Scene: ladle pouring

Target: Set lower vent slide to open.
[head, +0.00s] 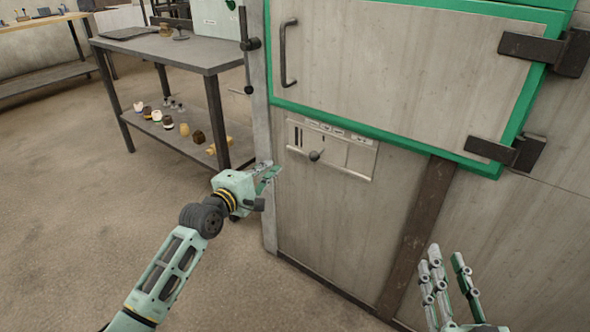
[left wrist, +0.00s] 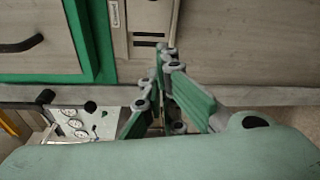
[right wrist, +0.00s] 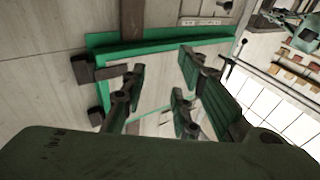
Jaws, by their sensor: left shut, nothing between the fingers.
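The lower vent slide is a panel (head: 350,158) on the furnace front below the green-framed door, with a dark round knob (head: 315,155) near its middle left. Dark slots show at the panel's left end; part of the panel also shows in the left wrist view (left wrist: 146,22). My left gripper (head: 272,172) is shut and empty, left of and slightly below the knob, apart from it. In the left wrist view its fingertips (left wrist: 158,75) are together beside the panel. My right gripper (head: 448,262) is open and empty at the lower right, well away from the panel.
The furnace door (head: 400,65) has a dark handle (head: 288,52) at left and hinges at right. A vertical post with a lever (head: 250,44) stands at the furnace's left edge. A grey table (head: 165,50) with small items on its shelf is to the left.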

